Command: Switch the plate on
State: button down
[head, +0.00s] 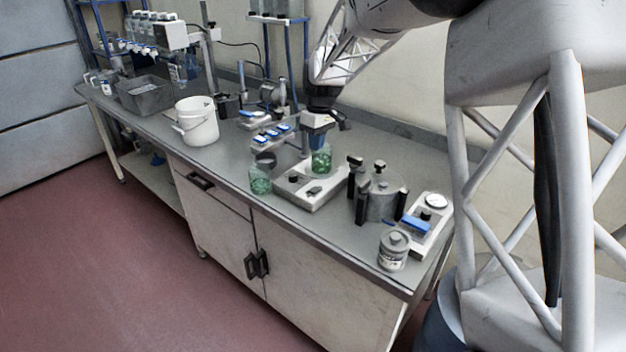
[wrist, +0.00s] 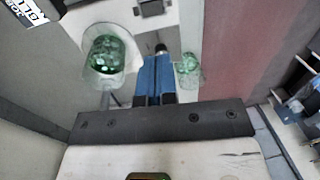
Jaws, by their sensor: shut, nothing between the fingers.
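The plate (head: 325,196) is a flat white unit on the bench, with a round black knob (head: 293,179) and a dark switch-like control (head: 314,190) on its front. A glass jar of green pieces (head: 321,162) stands on it. Contact cannot be told.
A second green jar (head: 260,181) stands left of the plate. A white bucket (head: 197,124) stands left. Bench front between bucket and jar is clear.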

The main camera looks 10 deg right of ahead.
aim_at(312, 191)
jog(key=f, duration=0.9)
jog(key=s+a+f, duration=0.1)
jog(key=f, duration=0.4)
jog(key=shift+s+a, duration=0.1)
dwell(0.3)
